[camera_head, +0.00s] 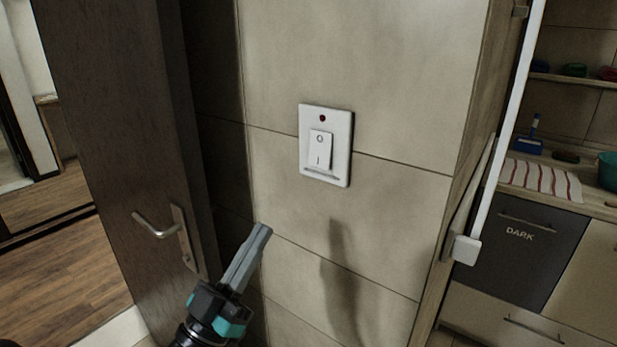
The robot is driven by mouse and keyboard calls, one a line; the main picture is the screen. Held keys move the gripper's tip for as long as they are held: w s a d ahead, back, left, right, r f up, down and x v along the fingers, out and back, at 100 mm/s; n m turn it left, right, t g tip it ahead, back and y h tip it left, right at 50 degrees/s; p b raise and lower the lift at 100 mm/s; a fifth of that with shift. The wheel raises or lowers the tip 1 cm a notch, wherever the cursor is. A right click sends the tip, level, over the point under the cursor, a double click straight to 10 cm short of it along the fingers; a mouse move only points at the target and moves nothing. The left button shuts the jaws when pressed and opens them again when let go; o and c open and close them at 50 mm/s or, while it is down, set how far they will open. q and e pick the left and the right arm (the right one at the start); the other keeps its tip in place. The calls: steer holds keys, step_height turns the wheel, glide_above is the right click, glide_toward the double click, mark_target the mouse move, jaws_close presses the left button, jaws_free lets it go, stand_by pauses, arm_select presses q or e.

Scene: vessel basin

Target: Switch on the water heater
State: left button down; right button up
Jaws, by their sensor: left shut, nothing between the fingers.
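A white wall switch plate (340,146) is fixed to the beige tiled wall, a little above the middle of the view. It has a rocker switch (320,149) marked with a circle at the top and a line at the bottom. A small dark red light (323,118) sits above the rocker. My left gripper (263,230) is below and to the left of the plate, apart from it, with its fingers shut and empty, pointing up and right. It casts a shadow on the wall below the plate. My right gripper is not in view.
A dark wooden door with a metal handle (155,226) stands open at the left, close to my left arm. At the right, beyond a white-edged panel (503,135), is a counter with a striped towel (541,179). The wall around the switch is clear.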

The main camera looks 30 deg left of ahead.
mark_target(318, 161)
arm_select(q)
steer(key=shift+w, duration=0.1)
steer(key=x, duration=0.4)
steer(key=w+f+p+x, duration=0.1)
steer(key=x, duration=0.7)
steer(key=shift+w+f, duration=0.15)
steer(key=shift+f, duration=0.2)
steer(key=shift+w+d, duration=0.15)
steer(key=shift+w, duration=0.4)
steer(key=shift+w+f+t+b, duration=0.4)
steer(key=shift+b, duration=0.6)
steer(key=shift+r, duration=0.15)
steer(key=shift+h, duration=0.3)
